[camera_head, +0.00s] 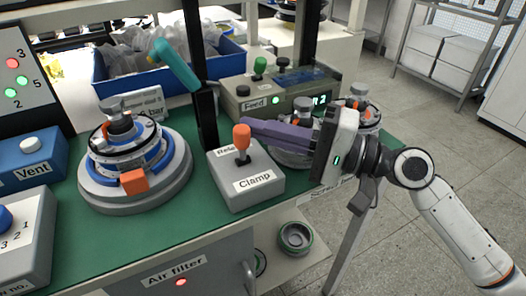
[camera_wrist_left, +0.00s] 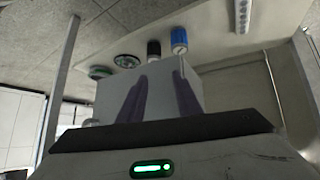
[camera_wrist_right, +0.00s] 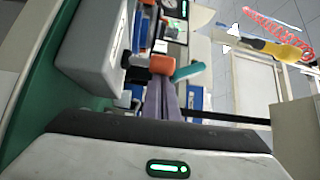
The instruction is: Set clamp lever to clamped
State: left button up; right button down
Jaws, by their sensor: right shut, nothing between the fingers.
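The clamp lever (camera_head: 242,139) has an orange knob on a dark stem. It rises from a grey box (camera_head: 246,185) labelled "Clamp" at the front, with a partly hidden "Rele…" label at the back. The lever looks near upright; its exact setting is hard to tell. My right gripper (camera_head: 248,128) is shut and empty, its purple fingers reaching in from the right with tips close beside the knob. In the right wrist view the knob (camera_wrist_right: 162,64) shows just beyond the fingertips (camera_wrist_right: 160,84); contact is unclear. My left gripper (camera_wrist_left: 160,88) is open and empty, away from the lever.
A round hub fixture (camera_head: 133,170) with an orange block stands left of the lever box. A "Feed" control box (camera_head: 270,95) and another round fixture (camera_head: 362,118) are behind and right. Green bench (camera_head: 190,230) is clear in front.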

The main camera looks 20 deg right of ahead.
jog(key=shift+s+f+n+y+b, duration=0.2)
jog(key=shift+f+b, duration=0.15)
jog(key=shift+b, duration=0.15)
jog(key=shift+s+f+n+y+b, duration=0.1)
jog(key=shift+f+n+b, duration=0.15)
jog(key=shift+b, duration=0.2)
jog(key=n+b, duration=0.1)
jog(key=b, duration=0.1)
jog(key=s+y+b, duration=0.1)
jog(key=b, duration=0.1)
jog(key=shift+d+r+n+t+y, duration=0.1)
jog(key=shift+r+n+t+y, duration=0.2)
jog(key=shift+n, duration=0.05)
pick_arm(q)
jog(key=shift+n+t, duration=0.5)
jog(key=f, duration=0.1)
jog(key=f+b, duration=0.1)
jog(key=f, duration=0.2)
jog(key=shift+s+d+f, duration=0.1)
jog(key=shift+d+f, duration=0.2)
pick_arm(e)
jog(key=shift+s+r, duration=0.1)
jog(key=shift+s, duration=0.05)
pick_arm(q)
jog(key=shift+d+b, duration=0.1)
jog(key=shift+b, duration=0.25)
pick_arm(e)
jog(key=shift+s+d, duration=0.1)
pick_arm(q)
jog(key=shift+f, duration=0.1)
